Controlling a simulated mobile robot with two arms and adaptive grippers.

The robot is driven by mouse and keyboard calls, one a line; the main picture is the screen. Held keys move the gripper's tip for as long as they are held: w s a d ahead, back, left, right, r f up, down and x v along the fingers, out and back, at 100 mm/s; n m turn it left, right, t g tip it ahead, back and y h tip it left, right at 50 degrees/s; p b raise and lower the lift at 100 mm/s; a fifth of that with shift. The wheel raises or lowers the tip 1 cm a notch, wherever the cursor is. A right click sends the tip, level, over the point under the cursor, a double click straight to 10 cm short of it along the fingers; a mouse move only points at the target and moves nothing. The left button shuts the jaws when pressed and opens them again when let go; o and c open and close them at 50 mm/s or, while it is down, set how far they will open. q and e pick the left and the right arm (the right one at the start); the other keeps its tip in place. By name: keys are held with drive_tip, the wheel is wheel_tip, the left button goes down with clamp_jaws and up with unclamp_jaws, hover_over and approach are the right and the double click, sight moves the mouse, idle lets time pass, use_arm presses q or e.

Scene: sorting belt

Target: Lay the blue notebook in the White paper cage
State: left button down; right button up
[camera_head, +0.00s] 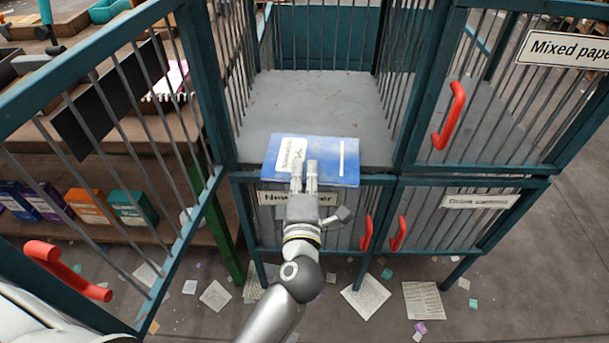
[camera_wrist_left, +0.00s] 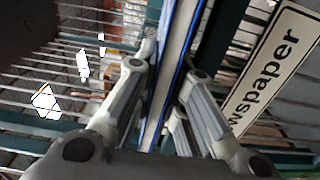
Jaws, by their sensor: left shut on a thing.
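The blue notebook (camera_head: 338,158) has a white label and shows at the front opening of an upper cage in the head view. My left gripper (camera_head: 304,168) is shut on its near edge. In the left wrist view the notebook (camera_wrist_left: 172,75) stands edge-on between the fingers (camera_wrist_left: 167,95). Its far part overlaps the front of the grey cage floor (camera_head: 310,100); I cannot tell whether it touches. This cage is open at the front and empty. No readable name shows on it, so I cannot confirm it is the White paper cage. My right gripper is out of view.
The barred door (camera_head: 110,150) with a red handle (camera_head: 65,270) stands swung open at left. The Mixed paper cage (camera_head: 490,110) is shut at right. The newspaper cage label (camera_head: 275,198) is below the notebook. Paper scraps (camera_head: 365,297) litter the floor.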

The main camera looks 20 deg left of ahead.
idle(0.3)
use_arm(q)
drive_tip(key=c, duration=1.8)
unclamp_jaws()
